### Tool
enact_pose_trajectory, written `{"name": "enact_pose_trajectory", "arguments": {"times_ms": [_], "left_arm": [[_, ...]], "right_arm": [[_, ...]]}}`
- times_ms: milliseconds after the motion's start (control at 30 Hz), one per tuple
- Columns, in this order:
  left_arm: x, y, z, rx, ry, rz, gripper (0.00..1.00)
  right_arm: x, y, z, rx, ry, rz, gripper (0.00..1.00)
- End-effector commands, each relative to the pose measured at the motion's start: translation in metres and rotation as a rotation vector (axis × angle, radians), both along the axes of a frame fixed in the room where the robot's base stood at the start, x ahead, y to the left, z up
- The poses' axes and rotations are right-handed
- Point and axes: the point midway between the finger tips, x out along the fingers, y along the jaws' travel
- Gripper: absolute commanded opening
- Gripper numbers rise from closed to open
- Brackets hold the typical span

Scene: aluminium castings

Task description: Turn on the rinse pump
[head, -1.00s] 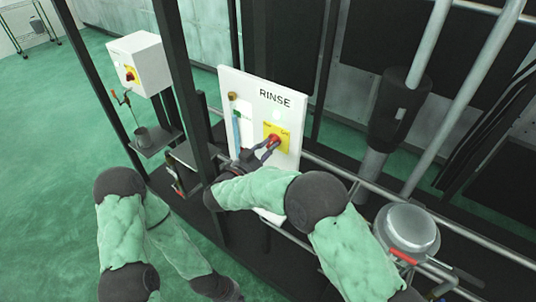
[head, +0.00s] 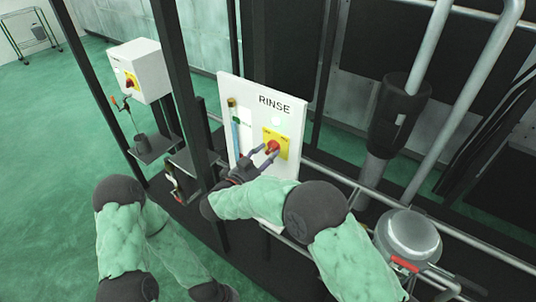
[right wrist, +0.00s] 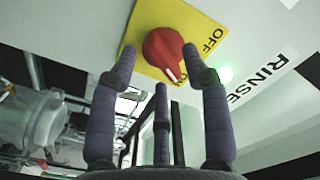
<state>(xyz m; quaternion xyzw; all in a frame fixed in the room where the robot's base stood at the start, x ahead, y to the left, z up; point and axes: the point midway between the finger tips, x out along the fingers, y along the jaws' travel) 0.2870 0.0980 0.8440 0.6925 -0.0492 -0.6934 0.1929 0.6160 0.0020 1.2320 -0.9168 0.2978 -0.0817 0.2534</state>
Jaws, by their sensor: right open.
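The white RINSE panel (head: 254,92) stands upright in the middle of the head view. Its red rotary knob (head: 273,146) sits on a yellow plate (head: 283,139). In the right wrist view the knob (right wrist: 165,52) has a white pointer mark aimed away from the OFF word, towards the plate's lower edge. A green lamp (right wrist: 224,73) beside the plate glows. My right gripper (head: 268,153) is open, its fingertips in front of the knob and spread to either side; they seem clear of it. My left gripper is not in view; only the left arm shows.
A white box (head: 135,68) with another red knob on yellow stands at the left, above a small shelf (head: 157,148). Dark posts (head: 182,85) rise between it and the panel. Pipes and a round metal housing (head: 408,234) with a red handle are at the right. Green floor lies open at left.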

Motion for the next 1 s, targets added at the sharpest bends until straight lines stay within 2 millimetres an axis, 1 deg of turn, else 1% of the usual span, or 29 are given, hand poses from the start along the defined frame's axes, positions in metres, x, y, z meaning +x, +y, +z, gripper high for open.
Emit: {"name": "enact_pose_trajectory", "arguments": {"times_ms": [200,400,567,1000], "left_arm": [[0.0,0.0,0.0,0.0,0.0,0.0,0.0],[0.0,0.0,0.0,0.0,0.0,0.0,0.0],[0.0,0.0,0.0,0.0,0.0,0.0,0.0],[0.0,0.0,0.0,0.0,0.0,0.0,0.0]], "right_arm": [[-0.028,0.021,0.0,0.0,-0.001,0.003,0.48],[-0.047,0.035,0.0,0.001,-0.001,0.001,0.48],[-0.053,0.038,0.0,0.001,-0.001,-0.001,0.48],[-0.053,0.038,0.0,0.001,-0.001,-0.001,0.48]]}}
